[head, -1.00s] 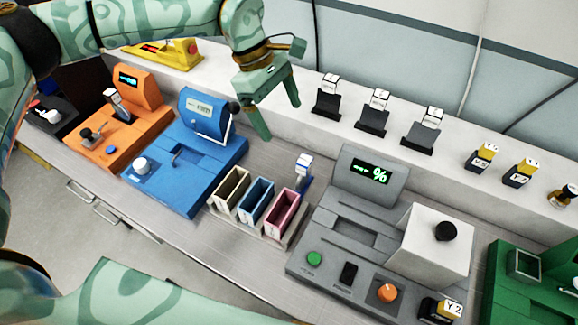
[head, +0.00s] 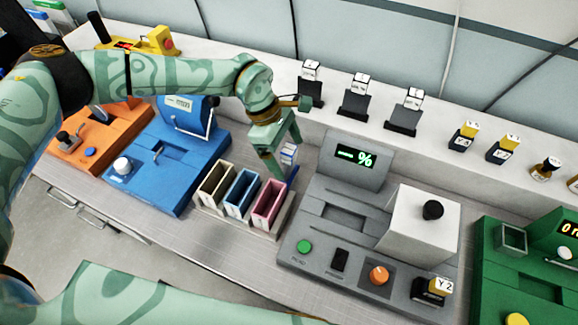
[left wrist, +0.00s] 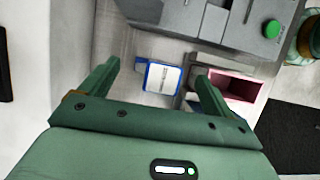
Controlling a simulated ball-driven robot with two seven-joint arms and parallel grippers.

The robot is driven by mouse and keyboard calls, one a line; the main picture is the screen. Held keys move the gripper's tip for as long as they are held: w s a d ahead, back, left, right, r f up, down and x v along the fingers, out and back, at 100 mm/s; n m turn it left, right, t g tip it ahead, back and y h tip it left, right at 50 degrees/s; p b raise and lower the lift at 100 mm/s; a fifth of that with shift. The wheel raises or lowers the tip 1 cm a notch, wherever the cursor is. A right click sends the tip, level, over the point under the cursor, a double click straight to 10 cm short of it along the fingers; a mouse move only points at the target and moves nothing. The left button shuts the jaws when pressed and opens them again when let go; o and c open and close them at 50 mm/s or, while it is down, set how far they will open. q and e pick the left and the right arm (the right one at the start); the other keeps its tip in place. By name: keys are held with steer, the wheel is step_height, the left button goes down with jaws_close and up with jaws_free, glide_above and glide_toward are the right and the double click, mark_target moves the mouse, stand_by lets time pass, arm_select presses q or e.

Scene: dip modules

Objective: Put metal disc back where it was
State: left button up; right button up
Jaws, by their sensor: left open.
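I cannot make out a bare metal disc in either view. A small blue piece with a white label (head: 288,154) stands just behind the pink slot of a three-slot rack (head: 280,226). It also shows in the left wrist view (left wrist: 163,78), between and beyond the fingers. My left gripper (head: 285,160) is open and empty, over this piece; its fingers partly hide the piece in the head view. I cannot tell whether they touch it. My right gripper is not in view.
A grey machine (head: 325,262) with a white block (head: 418,225) stands right of the rack. A blue machine (head: 165,165) stands left. Three dark holders with white-topped pieces stand on the back ledge (head: 335,105). A green machine (head: 500,290) is at far right.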

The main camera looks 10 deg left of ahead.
arm_select(q)
steer(key=shift+x, duration=1)
steer(key=c, duration=1.2)
steer(key=shift+r, duration=0.1)
steer(key=shift+c, duration=0.2)
